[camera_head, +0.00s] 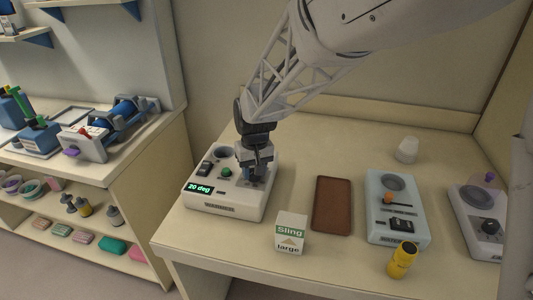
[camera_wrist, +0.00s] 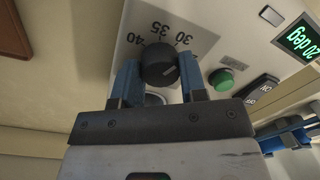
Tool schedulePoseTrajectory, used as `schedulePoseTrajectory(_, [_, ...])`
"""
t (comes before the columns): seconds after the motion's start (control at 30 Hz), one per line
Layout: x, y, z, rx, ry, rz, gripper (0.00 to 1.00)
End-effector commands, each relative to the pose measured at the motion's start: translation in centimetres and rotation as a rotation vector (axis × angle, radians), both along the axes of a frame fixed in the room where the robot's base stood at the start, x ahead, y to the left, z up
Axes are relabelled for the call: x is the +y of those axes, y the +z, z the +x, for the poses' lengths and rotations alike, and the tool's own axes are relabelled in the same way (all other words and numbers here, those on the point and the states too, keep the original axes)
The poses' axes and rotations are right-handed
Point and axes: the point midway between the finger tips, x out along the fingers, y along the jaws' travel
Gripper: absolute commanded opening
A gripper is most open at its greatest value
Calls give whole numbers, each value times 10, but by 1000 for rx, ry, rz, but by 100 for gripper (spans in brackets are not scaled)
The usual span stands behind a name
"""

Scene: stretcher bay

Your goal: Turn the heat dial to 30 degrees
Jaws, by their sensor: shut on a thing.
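The heat dial is a black round knob (camera_wrist: 159,65) on a white control box (camera_head: 228,200). Printed numbers 30, 35 and 40 show around it in the wrist view. The box's green display (camera_head: 199,188) reads "20 deg", and it also shows in the wrist view (camera_wrist: 301,38). My gripper (camera_wrist: 160,82) has its blue fingers on either side of the knob, shut on it. In the head view my gripper (camera_head: 255,176) comes down over the right part of the box and hides the dial. The knob's pointer mark is hard to make out.
A green button (camera_wrist: 222,79) and a black rocker switch (camera_wrist: 262,90) sit beside the dial. A "Sling large" carton (camera_head: 290,234), a brown tray (camera_head: 332,204), a yellow bottle (camera_head: 402,260) and a pale blue device (camera_head: 397,234) stand to the right.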

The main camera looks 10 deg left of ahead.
Motion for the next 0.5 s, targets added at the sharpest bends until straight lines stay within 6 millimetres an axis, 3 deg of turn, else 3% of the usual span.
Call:
schedulePoseTrajectory(0.07, [0,1,0,-2,0,1,15])
schedulePoseTrajectory(0.1, [0,1,0,-2,0,1,45])
schedulePoseTrajectory(0.23, [0,1,0,-1,-1,1,64])
schedulePoseTrajectory(0.5, [0,1,0,-1,-1,1,64])
